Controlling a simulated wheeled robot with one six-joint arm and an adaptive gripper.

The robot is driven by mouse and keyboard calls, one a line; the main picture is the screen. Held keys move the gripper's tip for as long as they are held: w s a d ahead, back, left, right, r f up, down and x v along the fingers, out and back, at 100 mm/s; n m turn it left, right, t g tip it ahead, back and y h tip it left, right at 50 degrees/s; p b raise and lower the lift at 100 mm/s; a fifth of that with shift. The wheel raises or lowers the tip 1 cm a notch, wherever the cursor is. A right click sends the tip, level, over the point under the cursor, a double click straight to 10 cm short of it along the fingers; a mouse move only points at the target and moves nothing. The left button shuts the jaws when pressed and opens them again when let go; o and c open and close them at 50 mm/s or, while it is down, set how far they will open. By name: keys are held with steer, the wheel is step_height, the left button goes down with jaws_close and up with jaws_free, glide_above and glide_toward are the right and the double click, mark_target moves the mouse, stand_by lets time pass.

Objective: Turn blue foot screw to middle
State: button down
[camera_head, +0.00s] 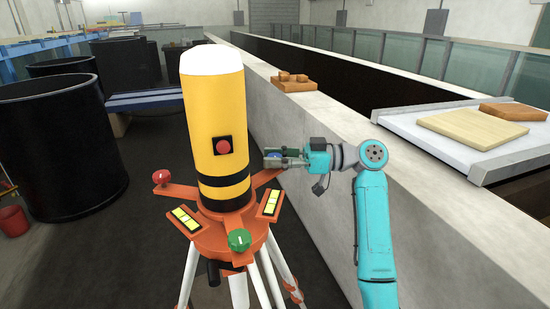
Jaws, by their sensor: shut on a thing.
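A yellow cylindrical instrument (213,120) with a white top and a red button stands upright on an orange base plate (210,232) on a white-legged tripod. The blue foot screw (273,158) shows only in part, at the end of the base's right arm. My gripper (279,159) reaches it from the right and is shut on it, with the jaws hiding most of the screw. A red foot screw (161,177) is at the left arm and a green foot screw (239,240) at the front. Two yellow level vials (187,219) (270,203) lie on the base; their bubbles are too small to read.
A long concrete wall (330,130) runs behind my arm, with wooden blocks (293,82) on top. A white platform (440,125) with wooden boards (474,128) is at right. Black tubs (60,145) stand left. The floor between is dark and mostly clear.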

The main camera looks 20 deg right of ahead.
steer(key=shift+n+g, duration=0.3)
steer(key=shift+g, duration=0.2)
steer(key=c, duration=0.7)
jaws_free()
steer(key=shift+c, duration=0.2)
steer(key=v, duration=1.2)
steer(key=shift+f, duration=0.15)
steer(key=shift+d, duration=0.1)
